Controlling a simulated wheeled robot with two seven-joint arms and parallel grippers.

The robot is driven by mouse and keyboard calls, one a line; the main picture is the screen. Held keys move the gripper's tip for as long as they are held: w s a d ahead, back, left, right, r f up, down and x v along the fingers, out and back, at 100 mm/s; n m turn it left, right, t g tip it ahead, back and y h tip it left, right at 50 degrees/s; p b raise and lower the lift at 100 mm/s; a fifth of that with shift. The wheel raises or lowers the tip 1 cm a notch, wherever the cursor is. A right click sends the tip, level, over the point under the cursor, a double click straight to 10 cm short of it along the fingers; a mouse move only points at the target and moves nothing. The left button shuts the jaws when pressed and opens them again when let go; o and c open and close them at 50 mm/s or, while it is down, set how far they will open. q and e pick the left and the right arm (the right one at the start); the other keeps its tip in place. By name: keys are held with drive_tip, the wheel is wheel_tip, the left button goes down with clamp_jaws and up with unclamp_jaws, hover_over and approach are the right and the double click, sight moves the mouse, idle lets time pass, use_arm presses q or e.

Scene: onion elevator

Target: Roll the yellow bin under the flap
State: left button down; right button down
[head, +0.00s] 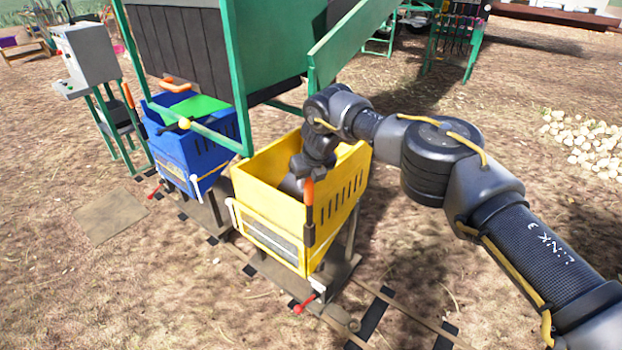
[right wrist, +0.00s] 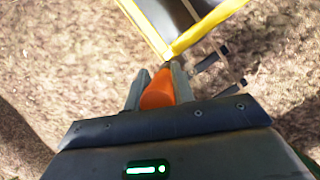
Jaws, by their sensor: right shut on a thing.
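The yellow bin (head: 268,232) stands upright on a wheeled cart on the rails, in the middle of the head view. My right gripper (head: 306,180) is at the bin's near right side, shut on its upright orange handle (head: 309,206). In the right wrist view the orange grip (right wrist: 158,92) sits between the two fingers, and a corner of the yellow bin (right wrist: 185,42) shows above. A bright green flap (head: 198,107) is at the left, over the blue bin and apart from the yellow one. My left gripper is not in view.
The blue bin (head: 192,150) stands on the same track, left of the yellow bin. A large green-framed hopper (head: 262,45) rises behind both. A grey control box (head: 88,52) on a stand is at the far left. The track (head: 385,310) runs clear toward the lower right.

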drive_tip(key=c, duration=1.5)
unclamp_jaws()
drive_tip(key=shift+w+a+r, duration=0.1)
drive_tip(key=shift+a, duration=0.05)
drive_tip(key=o, duration=0.3)
drive_tip(key=shift+w+a, duration=0.1)
drive_tip(key=shift+a, duration=0.05)
drive_tip(key=shift+o, duration=0.2)
drive_tip(key=shift+d, duration=0.2)
drive_tip(key=b+v, duration=0.2)
drive_tip(key=v, duration=0.8)
drive_tip(key=shift+s+r, duration=0.25)
drive_tip(key=shift+r, duration=0.1)
